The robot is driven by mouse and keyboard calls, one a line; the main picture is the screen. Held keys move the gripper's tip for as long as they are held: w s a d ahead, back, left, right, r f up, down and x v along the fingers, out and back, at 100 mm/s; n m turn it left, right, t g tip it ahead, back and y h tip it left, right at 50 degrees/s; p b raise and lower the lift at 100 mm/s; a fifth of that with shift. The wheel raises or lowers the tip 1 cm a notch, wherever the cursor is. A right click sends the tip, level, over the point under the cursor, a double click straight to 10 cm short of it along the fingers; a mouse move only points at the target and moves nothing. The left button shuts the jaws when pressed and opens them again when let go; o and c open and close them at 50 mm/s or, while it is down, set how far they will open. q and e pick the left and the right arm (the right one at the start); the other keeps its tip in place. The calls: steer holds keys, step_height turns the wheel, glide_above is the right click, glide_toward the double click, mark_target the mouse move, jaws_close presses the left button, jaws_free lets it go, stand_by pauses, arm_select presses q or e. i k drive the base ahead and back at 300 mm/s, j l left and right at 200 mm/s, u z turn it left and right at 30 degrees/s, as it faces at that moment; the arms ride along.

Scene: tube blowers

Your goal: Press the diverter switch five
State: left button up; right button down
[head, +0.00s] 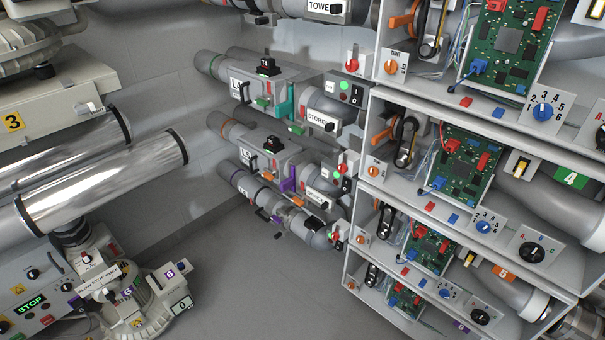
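An orange label reading 5 (503,272) is fixed on a grey tube in the lower part of the right-hand shelf rack. A small framed switch (470,258) sits just left of that label. It is small, and I cannot read its position or tell for sure that it is the diverter switch five. A similar yellow-framed switch (521,166) is one shelf higher, left of a green label reading 4 (571,179). Neither of my grippers shows in the head view.
The shelf rack (372,94) holds circuit boards (462,160), a blue dial (484,227) and a black dial (532,253). Tube blowers (270,152) line the back wall. Shiny tubes (100,180) and a panel with a green STOP display (31,304) are at left. Grey floor (255,285) lies clear between.

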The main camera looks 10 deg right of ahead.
mark_target(346, 185)
steer(key=i+j, duration=0.25)
steer(key=j, duration=0.15)
steer(key=i+j+z, duration=0.1)
steer(key=i+j, duration=0.15)
steer(key=j, duration=0.15)
steer(key=i+j, duration=0.25)
steer(key=j, duration=0.15)
